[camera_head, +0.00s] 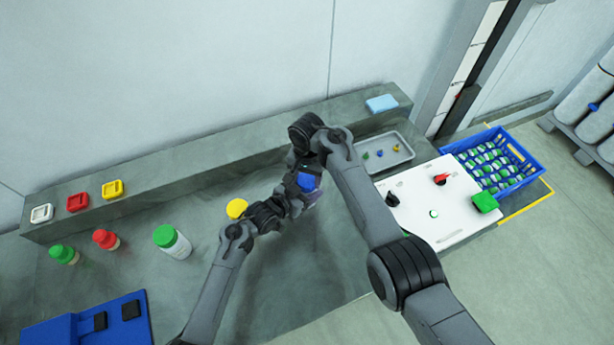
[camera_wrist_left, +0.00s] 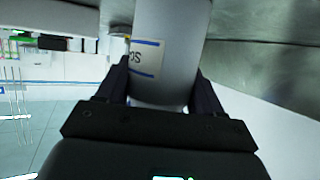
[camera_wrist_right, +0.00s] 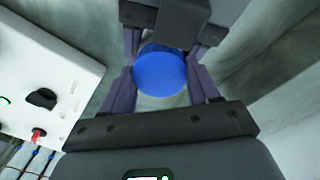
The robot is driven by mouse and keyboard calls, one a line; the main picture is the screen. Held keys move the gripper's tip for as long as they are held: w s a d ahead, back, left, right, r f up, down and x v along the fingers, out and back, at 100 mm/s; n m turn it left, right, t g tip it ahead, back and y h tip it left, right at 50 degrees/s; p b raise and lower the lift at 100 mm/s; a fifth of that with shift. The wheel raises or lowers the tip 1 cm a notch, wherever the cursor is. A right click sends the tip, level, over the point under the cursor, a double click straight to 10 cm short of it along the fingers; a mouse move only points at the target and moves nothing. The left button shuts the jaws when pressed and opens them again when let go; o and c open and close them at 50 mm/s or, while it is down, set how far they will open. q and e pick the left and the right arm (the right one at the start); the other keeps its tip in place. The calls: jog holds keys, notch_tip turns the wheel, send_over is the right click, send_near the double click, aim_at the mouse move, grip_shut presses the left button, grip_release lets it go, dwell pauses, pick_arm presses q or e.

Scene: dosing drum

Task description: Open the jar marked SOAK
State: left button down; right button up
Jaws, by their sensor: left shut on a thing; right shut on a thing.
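The jar (camera_wrist_left: 172,30) is pale grey with blue bands and a label partly in view, on which the letters "SO" can be made out. My left gripper (camera_wrist_left: 160,78) is shut on its body, one finger on each side. The jar's blue lid (camera_wrist_right: 160,74) faces the right wrist camera. My right gripper (camera_wrist_right: 163,62) is shut on the lid from above, with a finger on either side. In the head view the lid (camera_head: 306,181) shows between the two arms over the bench, and the jar body is mostly hidden by my grippers.
Jars with green (camera_head: 170,240), red (camera_head: 106,239) and yellow (camera_head: 237,208) lids stand left on the bench. A white panel (camera_head: 425,207) with knobs, a grey tray (camera_head: 385,166) and a blue crate (camera_head: 533,160) are at right. A blue holder (camera_head: 60,332) lies front left.

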jog(key=shift+n, duration=0.8)
jog(key=o, duration=1.2)
jog(key=shift+c, duration=0.2)
